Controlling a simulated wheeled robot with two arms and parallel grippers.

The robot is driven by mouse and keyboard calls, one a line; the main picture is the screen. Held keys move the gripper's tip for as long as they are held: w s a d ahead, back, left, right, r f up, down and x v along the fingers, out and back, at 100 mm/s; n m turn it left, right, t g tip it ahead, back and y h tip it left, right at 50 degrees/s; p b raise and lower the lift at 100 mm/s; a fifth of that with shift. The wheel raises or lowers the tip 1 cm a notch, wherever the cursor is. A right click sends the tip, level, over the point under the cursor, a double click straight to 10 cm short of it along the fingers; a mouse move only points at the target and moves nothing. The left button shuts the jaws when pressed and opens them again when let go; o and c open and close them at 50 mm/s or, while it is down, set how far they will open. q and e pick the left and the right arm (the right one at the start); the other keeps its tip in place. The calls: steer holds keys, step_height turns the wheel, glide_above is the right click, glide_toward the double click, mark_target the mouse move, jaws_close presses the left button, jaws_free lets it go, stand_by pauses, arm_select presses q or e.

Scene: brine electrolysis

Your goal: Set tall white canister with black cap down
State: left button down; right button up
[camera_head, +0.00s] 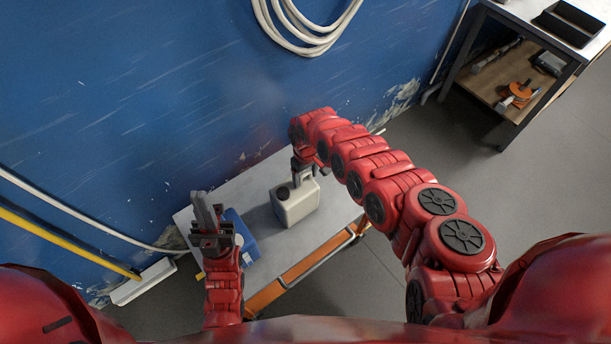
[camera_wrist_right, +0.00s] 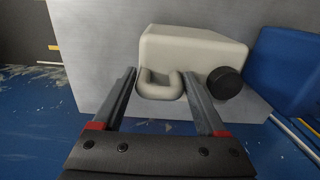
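The tall white canister (camera_head: 297,204) with its black cap (camera_head: 283,192) stands on a grey table top, as far as I can see. In the right wrist view the canister (camera_wrist_right: 195,48) shows its handle loop and black cap (camera_wrist_right: 225,82). My right gripper (camera_head: 303,168) is at the canister's handle side. Its fingers (camera_wrist_right: 160,90) are spread with the handle loop between them and a gap on both sides. My left gripper (camera_head: 206,212) is beside the blue container, apart from the white canister; its finger gap is unclear.
A blue container (camera_head: 241,233) stands on the grey table (camera_head: 258,198) to the left of the canister, partly behind my left gripper. A blue wall with a coiled white hose (camera_head: 310,45) rises behind. A workbench (camera_head: 516,72) with a shelf stands at upper right.

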steer(key=o, duration=0.3)
